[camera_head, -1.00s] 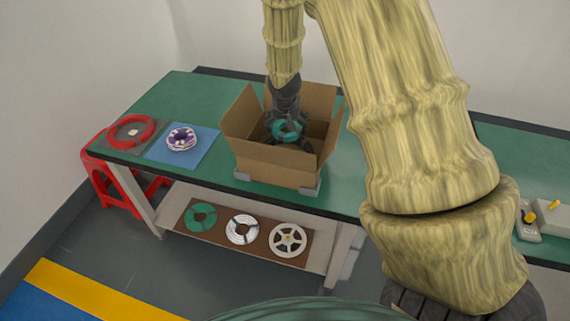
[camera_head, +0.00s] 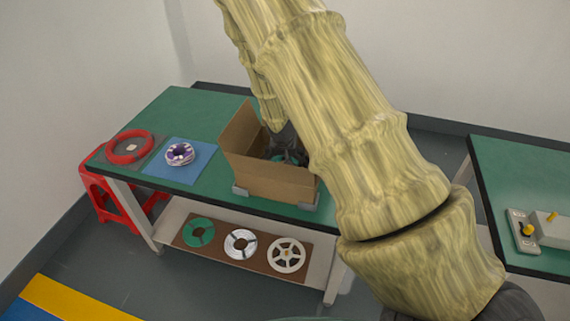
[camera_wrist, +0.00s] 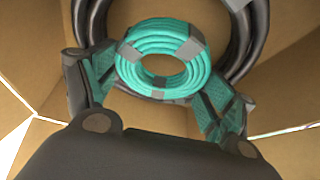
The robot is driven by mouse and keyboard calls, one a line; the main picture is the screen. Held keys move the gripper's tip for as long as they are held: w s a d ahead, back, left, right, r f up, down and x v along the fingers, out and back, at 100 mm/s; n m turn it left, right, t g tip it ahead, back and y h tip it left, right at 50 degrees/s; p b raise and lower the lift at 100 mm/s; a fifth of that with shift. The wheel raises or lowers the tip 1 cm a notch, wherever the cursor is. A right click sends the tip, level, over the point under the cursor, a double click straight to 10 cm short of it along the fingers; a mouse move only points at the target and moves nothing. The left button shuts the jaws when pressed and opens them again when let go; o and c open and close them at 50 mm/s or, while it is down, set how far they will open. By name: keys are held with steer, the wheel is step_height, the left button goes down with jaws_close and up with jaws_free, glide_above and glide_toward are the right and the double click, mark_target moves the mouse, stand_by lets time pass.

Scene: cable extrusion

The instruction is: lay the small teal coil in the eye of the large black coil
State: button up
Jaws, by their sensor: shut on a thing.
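The small teal coil (camera_wrist: 150,40), with grey bands, sits between the fingers of my gripper (camera_wrist: 160,92) in the wrist view. My gripper is shut on it. The large black coil (camera_wrist: 252,38) lies beyond it inside the cardboard box, partly hidden by the teal coil and the fingers. The teal coil appears over the middle of the black one; I cannot tell whether they touch. In the head view my gripper (camera_head: 287,152) is down in the cardboard box (camera_head: 268,182), with only a bit of teal showing. The black coil cannot be made out there.
The box walls stand close around my gripper. On the green table (camera_head: 165,110), a red coil (camera_head: 130,147) and a purple-white coil (camera_head: 180,154) lie left of the box. Several reels lie on the shelf below. Another table (camera_head: 530,180) stands at right.

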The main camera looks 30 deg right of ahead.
steer(key=shift+f, duration=1.35)
steer(key=shift+f, duration=0.2)
steer(key=o, duration=0.9)
steer(key=shift+r, duration=0.15)
steer(key=shift+b+v, duration=0.5)
steer(key=shift+v, duration=5.5)
